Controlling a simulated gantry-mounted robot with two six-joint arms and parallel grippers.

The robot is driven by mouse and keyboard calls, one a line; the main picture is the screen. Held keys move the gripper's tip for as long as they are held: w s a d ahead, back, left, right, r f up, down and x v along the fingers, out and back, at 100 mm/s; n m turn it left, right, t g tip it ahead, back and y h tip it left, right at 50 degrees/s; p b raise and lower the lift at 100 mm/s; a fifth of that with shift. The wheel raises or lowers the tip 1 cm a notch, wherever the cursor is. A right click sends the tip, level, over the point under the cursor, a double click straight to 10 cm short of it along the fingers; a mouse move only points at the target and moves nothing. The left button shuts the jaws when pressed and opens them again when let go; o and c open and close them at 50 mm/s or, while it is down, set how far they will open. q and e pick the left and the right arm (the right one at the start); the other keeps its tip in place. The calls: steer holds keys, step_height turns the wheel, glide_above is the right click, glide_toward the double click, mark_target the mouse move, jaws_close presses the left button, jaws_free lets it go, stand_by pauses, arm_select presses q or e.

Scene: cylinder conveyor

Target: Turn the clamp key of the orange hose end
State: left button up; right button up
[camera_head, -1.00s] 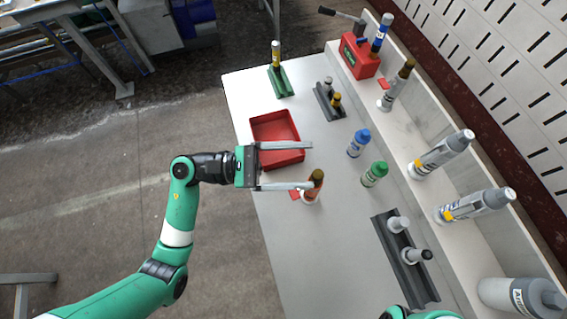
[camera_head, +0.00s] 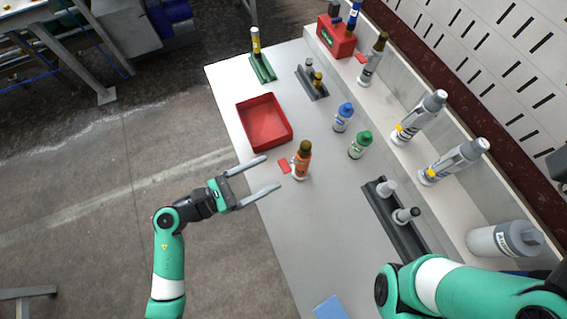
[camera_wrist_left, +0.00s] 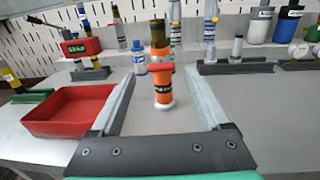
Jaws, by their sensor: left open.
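The orange hose end (camera_head: 302,162) stands upright on the table, with a dark brown top and a pale collar at its foot.
A red tray (camera_head: 283,142) lies just behind the left gripper. Blue-capped (camera_head: 343,118) and green-capped (camera_head: 360,146) bottles stand right of the hose end. A dark rack (camera_head: 393,222) lies nearer. Grey cylinders stand along the back ledge. The front table area is mostly clear.

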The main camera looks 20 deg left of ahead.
mark_target(281, 167)
arm_select(q)
steer(key=b+x, duration=0.1)
steer(key=x, duration=0.4)
steer(key=shift+w+d, duration=0.25)
steer(key=shift+d, duration=0.05)
jaws_close()
